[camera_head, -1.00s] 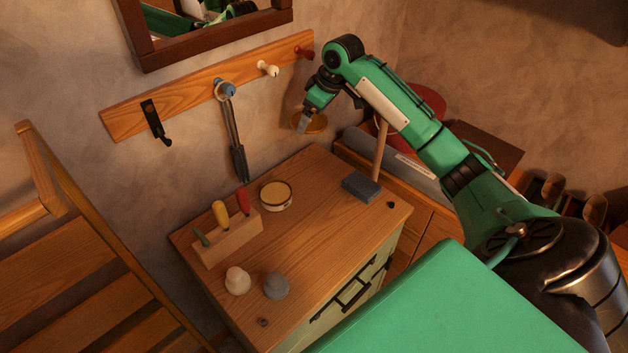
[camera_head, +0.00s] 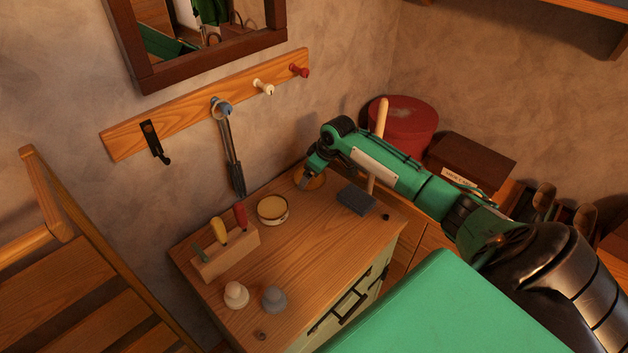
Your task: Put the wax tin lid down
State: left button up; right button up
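The wax tin lid (camera_head: 316,182) is a round, flat, amber-brown disc at the back right of the wooden cabinet top (camera_head: 290,244). My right gripper (camera_head: 304,184) is at the lid's left edge and appears shut on it. The lid is low, close to the cabinet top; I cannot tell whether it touches. The open wax tin (camera_head: 272,210), with pale yellow wax inside, stands to the left of the lid. My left gripper is not in view.
A dark grey block (camera_head: 356,201) with an upright wooden handle stands right of the lid. The middle top is clear.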

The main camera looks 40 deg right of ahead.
aim_at(314, 182)
notch_tip(314, 182, down, 4)
jog(key=shift+f+p, duration=0.1)
jog(key=shift+p, duration=0.35)
jog(key=shift+f, duration=0.15)
jog(key=o, duration=0.7)
jog(key=b+v, duration=0.2)
jog(key=v, duration=1)
